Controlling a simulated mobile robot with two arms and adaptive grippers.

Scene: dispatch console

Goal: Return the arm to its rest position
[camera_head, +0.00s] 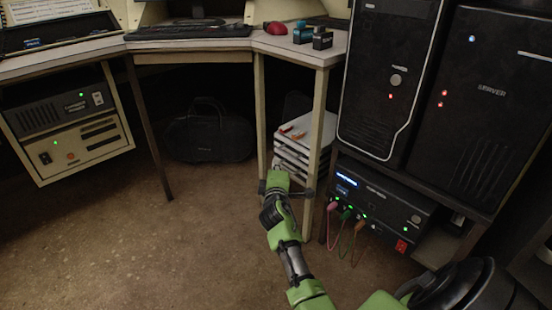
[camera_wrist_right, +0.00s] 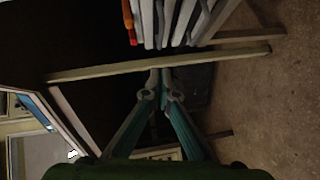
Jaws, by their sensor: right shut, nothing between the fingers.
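My right arm comes in from the lower right of the head view, with green and black links. Its gripper (camera_head: 277,165) is in front of the stack of papers or trays under the desk, close to the desk legs. In the right wrist view the gripper's two fingers (camera_wrist_right: 160,80) meet at their tips, shut and empty. A pale desk leg or bar (camera_wrist_right: 200,62) crosses just beyond the tips there; I cannot tell whether they touch. My left gripper is not in view.
The stack (camera_head: 300,150) also shows in the wrist view (camera_wrist_right: 175,22). To the right are a dark tower (camera_head: 388,75), a server (camera_head: 490,110) and a unit (camera_head: 375,200) with hanging cables. A black bag (camera_head: 208,135) lies under the desk (camera_head: 190,42). The floor (camera_head: 150,245) at left is clear.

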